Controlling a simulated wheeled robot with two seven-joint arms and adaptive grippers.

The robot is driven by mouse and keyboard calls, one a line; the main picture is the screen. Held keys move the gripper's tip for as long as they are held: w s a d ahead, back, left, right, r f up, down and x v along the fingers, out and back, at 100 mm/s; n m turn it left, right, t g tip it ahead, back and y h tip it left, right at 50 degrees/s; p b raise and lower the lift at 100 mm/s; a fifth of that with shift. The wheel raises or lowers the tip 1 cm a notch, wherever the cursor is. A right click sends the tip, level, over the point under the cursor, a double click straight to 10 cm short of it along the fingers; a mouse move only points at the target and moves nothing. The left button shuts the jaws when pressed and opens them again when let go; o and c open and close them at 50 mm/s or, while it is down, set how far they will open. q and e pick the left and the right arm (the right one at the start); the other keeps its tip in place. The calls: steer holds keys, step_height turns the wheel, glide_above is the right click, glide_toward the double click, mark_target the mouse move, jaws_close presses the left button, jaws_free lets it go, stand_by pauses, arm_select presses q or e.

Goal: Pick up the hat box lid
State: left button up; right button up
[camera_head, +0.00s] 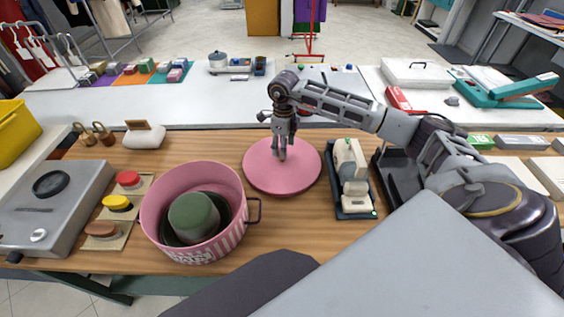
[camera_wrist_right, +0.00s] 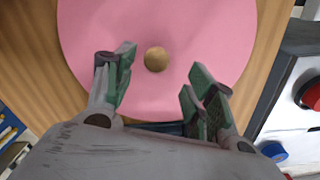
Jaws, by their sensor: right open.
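The hat box lid (camera_head: 262,176) is a flat pink disc lying on the wooden counter. It also fills much of the right wrist view (camera_wrist_right: 200,30), where a small round tan knob (camera_wrist_right: 155,60) shows at its middle. My right gripper (camera_head: 281,153) points down over the lid. In the right wrist view its fingers (camera_wrist_right: 160,92) are open and apart, with the knob ahead of the gap and nothing between them. The pink hat box (camera_head: 160,196) stands open left of the lid, with a dark green hat (camera_head: 194,217) inside. My left gripper is not in view.
A tray (camera_head: 357,206) with a cream device stands just right of the lid. Bare wood lies in front of the lid.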

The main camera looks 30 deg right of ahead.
mark_target(282, 160)
steer(key=shift+a+f, duration=0.15)
steer(key=shift+f, duration=0.45)
step_height(282, 160, down, 3)
steer(key=shift+a+r, duration=0.1)
steer(key=shift+a, duration=0.05)
steer(key=shift+f+p, duration=0.3)
steer(key=shift+f, duration=0.3)
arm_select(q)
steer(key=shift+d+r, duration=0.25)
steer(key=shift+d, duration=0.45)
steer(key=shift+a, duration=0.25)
arm_select(e)
steer(key=shift+c, duration=0.4)
steer(key=c, duration=1.1)
